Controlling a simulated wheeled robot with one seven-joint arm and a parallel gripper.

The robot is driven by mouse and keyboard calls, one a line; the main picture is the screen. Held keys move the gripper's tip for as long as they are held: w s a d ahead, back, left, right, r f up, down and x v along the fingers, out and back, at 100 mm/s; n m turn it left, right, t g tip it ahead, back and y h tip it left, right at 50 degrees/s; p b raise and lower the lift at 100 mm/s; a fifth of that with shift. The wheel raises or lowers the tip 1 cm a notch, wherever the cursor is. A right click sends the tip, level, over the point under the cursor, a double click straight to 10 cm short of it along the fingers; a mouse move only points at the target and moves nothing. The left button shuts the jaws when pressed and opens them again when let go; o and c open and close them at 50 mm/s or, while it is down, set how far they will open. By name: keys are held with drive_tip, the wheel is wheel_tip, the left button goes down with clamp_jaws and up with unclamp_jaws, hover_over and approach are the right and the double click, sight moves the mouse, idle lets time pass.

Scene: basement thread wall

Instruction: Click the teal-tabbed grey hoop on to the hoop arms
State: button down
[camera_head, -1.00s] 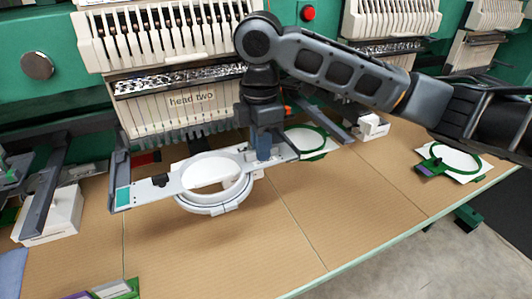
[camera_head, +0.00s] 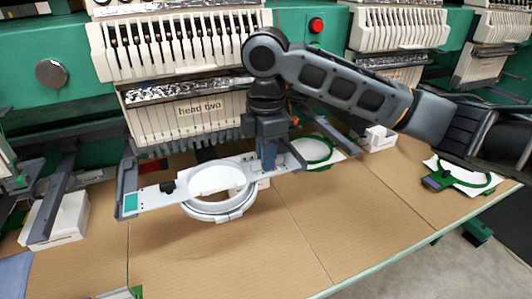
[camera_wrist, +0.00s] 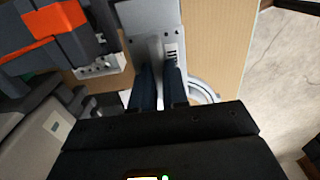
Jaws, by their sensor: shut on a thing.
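The grey hoop (camera_head: 146,198) is a flat bracket with a pale ring, and a teal tab (camera_head: 131,203) at its left end. My gripper (camera_head: 268,160) is shut on the bracket's right end. In the wrist view, the dark blue fingers of my gripper (camera_wrist: 160,82) stand either side of the grey bracket (camera_wrist: 150,20). The dark hoop arms reach forward under head two: the left arm (camera_head: 129,174) is at the teal tab, the right arm (camera_head: 294,157) beside my gripper. I cannot tell whether the bracket ends are seated or only close to the arms.
The head two needle unit (camera_head: 205,112) hangs just behind the hoop. A green hoop (camera_head: 318,152) lies right of my gripper, another green hoop (camera_head: 462,174) at the far right. White boxes stand left (camera_head: 60,215) and right (camera_head: 380,138). The brown table (camera_head: 235,255) in front is clear.

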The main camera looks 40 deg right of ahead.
drive_tip(key=c, duration=1.1)
unclamp_jaws()
drive_tip(key=shift+o, duration=0.2)
drive_tip(key=shift+r, duration=0.15)
wheel_tip(320, 180, up, 8)
drive_tip(key=shift+f, duration=0.25)
